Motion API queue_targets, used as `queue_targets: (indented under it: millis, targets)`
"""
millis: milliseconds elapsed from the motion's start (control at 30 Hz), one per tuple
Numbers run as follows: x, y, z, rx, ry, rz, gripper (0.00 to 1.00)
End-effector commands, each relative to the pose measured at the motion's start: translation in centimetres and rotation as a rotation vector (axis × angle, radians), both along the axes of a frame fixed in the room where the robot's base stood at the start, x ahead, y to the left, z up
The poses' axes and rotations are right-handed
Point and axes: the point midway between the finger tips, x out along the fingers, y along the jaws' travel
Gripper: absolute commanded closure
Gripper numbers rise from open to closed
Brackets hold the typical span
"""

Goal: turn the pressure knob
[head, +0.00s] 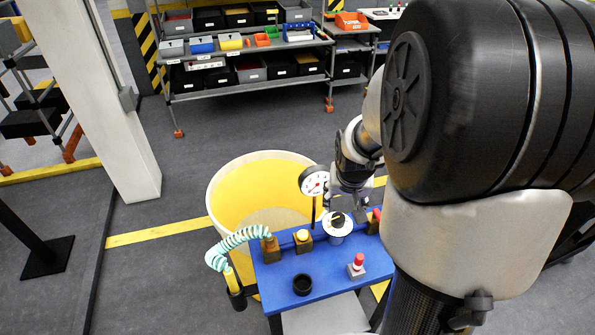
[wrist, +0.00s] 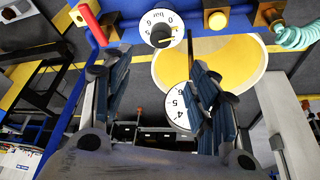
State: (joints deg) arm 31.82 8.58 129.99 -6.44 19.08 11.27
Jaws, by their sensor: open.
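The pressure knob (head: 338,219) is a black knob on a round white dial on the blue table in the head view. In the wrist view the black knob (wrist: 160,38) stands at top centre, on a dial marked with numbers and "bar". A round white gauge (head: 314,181) on a post stands beside it; in the wrist view the gauge (wrist: 177,108) is partly hidden by a finger. My gripper (head: 353,200) is just above and behind the knob. In the wrist view my gripper (wrist: 158,68) is open and empty, its fingers apart and short of the knob.
The blue table (head: 285,283) also holds a yellow button (head: 302,236), a red-and-white piece (head: 358,264), a black cup (head: 302,285) and a coiled hose (head: 228,243). A large yellow tub (head: 235,175) stands behind it. Shelves with bins are farther back.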

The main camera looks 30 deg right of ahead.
Motion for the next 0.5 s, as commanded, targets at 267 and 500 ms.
queue_targets:
  millis: [267,500]
  targets:
    - [1.8,-1.4,-6.2,0.002,0.006,0.001,0.46]
    - [3.3,-2.5,-10.6,0.002,0.003,0.001,0.46]
